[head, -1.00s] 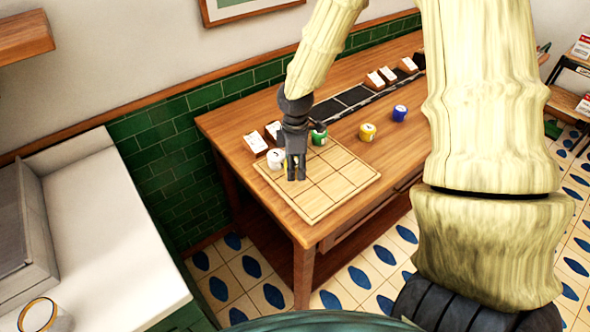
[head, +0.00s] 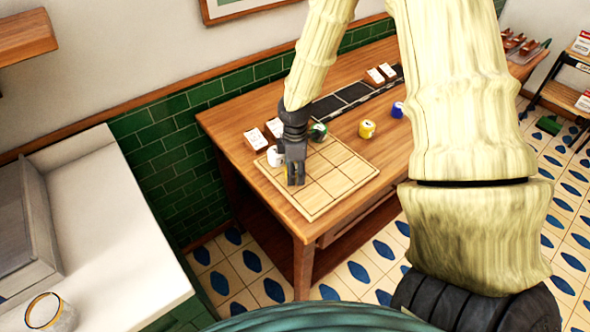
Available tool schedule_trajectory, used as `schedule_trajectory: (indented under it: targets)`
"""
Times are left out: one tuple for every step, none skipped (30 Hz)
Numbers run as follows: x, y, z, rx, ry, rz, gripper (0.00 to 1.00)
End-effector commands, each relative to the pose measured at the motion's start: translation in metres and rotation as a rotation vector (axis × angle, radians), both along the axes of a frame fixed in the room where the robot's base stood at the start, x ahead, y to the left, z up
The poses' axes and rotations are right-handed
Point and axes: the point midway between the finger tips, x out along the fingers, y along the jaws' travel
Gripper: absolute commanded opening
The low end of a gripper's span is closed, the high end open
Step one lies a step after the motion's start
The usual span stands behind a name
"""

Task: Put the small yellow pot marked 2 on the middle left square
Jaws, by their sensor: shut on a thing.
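My gripper (head: 296,182) is over the left part of the square-marked wooden board (head: 335,189). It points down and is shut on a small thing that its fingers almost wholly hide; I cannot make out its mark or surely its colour. A yellow pot (head: 367,129) with a pale label stands on the table right of the board; its mark is too small to read. A white pot (head: 274,157) stands at the board's left corner, just behind my gripper. A green pot (head: 318,132) stands at the board's back corner. The gripper hides part of the board's left squares.
A blue pot (head: 397,110) stands farther right on the wooden table (head: 232,118), partly behind my arm. White cards on dark blocks (head: 256,139) stand behind the board. A dark strip (head: 349,99) lies along the back. The board's front and right squares are clear.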

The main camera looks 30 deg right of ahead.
Motion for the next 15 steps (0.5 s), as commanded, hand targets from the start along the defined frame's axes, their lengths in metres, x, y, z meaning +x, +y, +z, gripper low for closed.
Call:
schedule_trajectory:
  targets:
    - [0.0001, 0.0000, -0.0002, 0.000, 0.000, 0.000, 0.53]
    - [0.0001, 0.0000, -0.0001, 0.000, 0.000, 0.000, 0.58]
    - [0.0000, 0.0000, -0.0002, 0.000, 0.000, 0.000, 0.66]
    - [0.0000, -0.0001, -0.0002, 0.000, 0.000, 0.000, 0.69]
    - [0.0000, 0.0000, -0.0001, 0.000, 0.000, 0.000, 0.69]
    - [0.0000, -0.0001, -0.0002, 0.000, 0.000, 0.000, 0.69]
    - [0.0000, -0.0001, -0.0002, 0.000, 0.000, 0.000, 0.69]
    - [-0.0001, 0.0000, -0.0002, 0.000, 0.000, 0.000, 0.69]
    - [-0.0001, 0.0000, -0.0001, 0.000, 0.000, 0.000, 0.69]
    - [-0.0001, 0.0000, -0.0001, 0.000, 0.000, 0.000, 0.69]
    - [-0.0001, 0.0000, -0.0001, 0.000, 0.000, 0.000, 0.69]
    - [-0.0001, 0.0000, -0.0001, 0.000, 0.000, 0.000, 0.69]
    - [-0.0001, 0.0000, 0.0001, 0.000, 0.000, 0.000, 0.69]
    - [-0.0001, 0.0000, 0.0007, 0.000, 0.000, 0.000, 0.69]
    - [0.0000, 0.0000, 0.0021, 0.000, 0.000, 0.000, 0.69]
